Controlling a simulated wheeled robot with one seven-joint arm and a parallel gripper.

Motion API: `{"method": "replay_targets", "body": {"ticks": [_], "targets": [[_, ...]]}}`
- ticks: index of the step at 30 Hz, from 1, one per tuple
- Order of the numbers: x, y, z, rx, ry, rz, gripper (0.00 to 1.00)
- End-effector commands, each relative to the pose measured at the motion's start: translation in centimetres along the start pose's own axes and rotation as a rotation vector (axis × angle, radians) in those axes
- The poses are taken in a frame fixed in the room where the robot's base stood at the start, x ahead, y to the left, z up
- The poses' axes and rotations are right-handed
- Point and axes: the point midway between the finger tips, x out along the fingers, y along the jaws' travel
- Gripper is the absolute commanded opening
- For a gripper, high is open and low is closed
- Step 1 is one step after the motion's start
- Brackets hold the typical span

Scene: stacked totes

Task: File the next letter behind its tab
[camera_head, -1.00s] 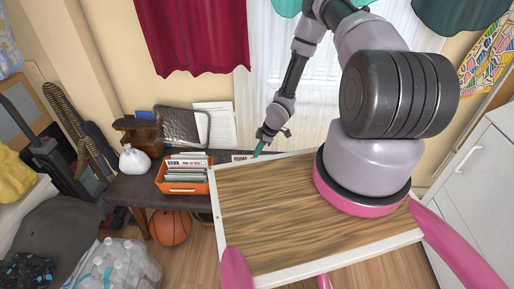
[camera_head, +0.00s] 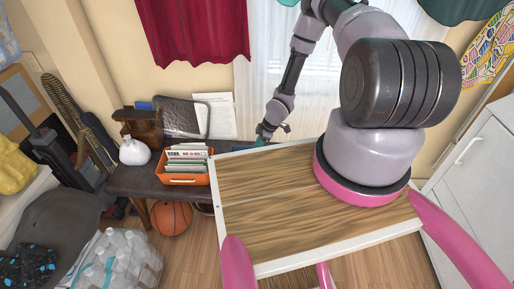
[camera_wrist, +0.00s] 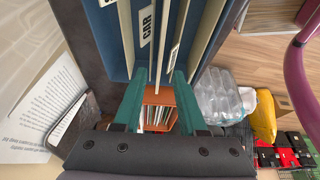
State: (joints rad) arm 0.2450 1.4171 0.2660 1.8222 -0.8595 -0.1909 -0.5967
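In the wrist view, a blue filing box (camera_wrist: 105,40) fills the top, with cream upright dividers and a tab reading CAR (camera_wrist: 147,20). My gripper (camera_wrist: 158,78) has two teal fingers set apart, reaching to the box's near edge. A thin cream sheet edge or divider (camera_wrist: 163,45) runs down towards the gap between them; I cannot tell whether it is a letter, and neither finger clearly presses it. The orange bin (camera_wrist: 160,97) of letters shows farther off through the gap. In the head view, the orange bin (camera_head: 184,179) holds several upright letters (camera_head: 187,160); my gripper (camera_head: 264,139) is right of it.
The dark desk (camera_head: 135,185) also bears a white bag (camera_head: 134,152), a wooden organiser (camera_head: 143,125) and a black mesh tray (camera_head: 180,117). White printed pages (camera_head: 217,115) lean behind. A basketball (camera_head: 172,218) and wrapped bottles (camera_head: 120,262) lie on the floor.

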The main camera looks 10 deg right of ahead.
Motion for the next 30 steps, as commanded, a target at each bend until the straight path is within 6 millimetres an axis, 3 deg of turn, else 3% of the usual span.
{"method": "replay_targets", "body": {"ticks": [7,21,30], "targets": [[-0.8,0.1,0.0,0.001,0.0,0.001,0.41],[-9.3,0.1,0.1,0.003,0.0,0.002,0.41],[-10.8,0.0,0.0,0.0,0.0,0.0,0.41]]}}
